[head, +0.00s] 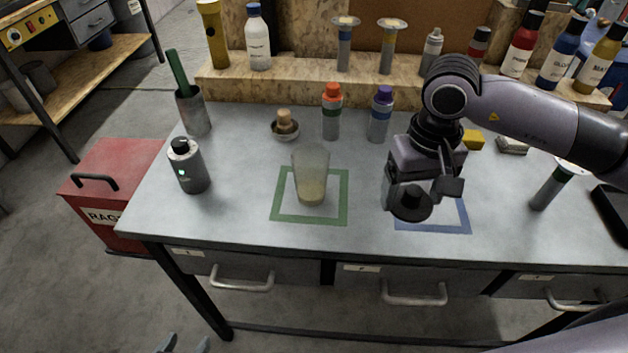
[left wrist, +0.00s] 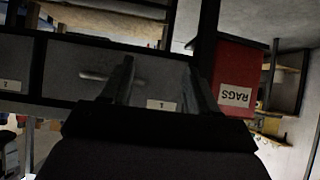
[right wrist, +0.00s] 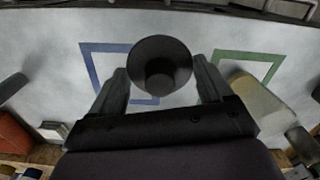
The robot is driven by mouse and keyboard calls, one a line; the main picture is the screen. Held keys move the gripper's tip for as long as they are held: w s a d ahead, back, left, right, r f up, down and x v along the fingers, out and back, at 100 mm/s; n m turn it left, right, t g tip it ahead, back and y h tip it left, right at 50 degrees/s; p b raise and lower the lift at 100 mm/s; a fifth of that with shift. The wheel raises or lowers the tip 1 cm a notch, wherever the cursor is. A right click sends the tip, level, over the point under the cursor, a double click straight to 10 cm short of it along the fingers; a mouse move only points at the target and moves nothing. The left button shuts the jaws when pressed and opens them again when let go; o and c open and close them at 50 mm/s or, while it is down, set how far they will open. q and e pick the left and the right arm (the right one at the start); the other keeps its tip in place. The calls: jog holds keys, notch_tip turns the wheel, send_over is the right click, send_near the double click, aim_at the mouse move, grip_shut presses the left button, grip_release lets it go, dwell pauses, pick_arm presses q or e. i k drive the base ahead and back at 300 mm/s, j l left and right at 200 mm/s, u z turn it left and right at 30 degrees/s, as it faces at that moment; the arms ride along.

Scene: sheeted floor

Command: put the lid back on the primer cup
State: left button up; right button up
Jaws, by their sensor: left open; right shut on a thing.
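The primer cup (head: 311,178), clear and with a yellowish content low inside, stands upright and uncovered within the green square outline on the bench. It also shows at the right of the right wrist view (right wrist: 258,100). My right gripper (head: 424,192) is shut on the black round lid (head: 410,204), which has a knob. The lid is held above the bench by the blue square outline, to the right of the cup and apart from it. The lid also shows between the fingers in the right wrist view (right wrist: 160,62). My left gripper (head: 183,343) is open and empty, low in front of the bench.
A grey bottle (head: 188,166) stands left of the cup. A small bowl with a wooden-handled tool (head: 285,126), an orange-capped bottle (head: 332,112) and a purple-capped bottle (head: 379,115) stand behind it. The blue outline (head: 440,227) looks empty. The bench front is clear.

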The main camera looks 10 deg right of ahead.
aim_at(310, 162)
jog(key=l+u, duration=0.25)
jog(key=l, duration=0.2)
jog(key=k+l+u, duration=0.1)
jog(key=l+u, duration=0.15)
jog(key=l, duration=0.2)
jog(key=k+l+u, duration=0.1)
jog(key=l+u, duration=0.15)
jog(key=l, duration=0.25)
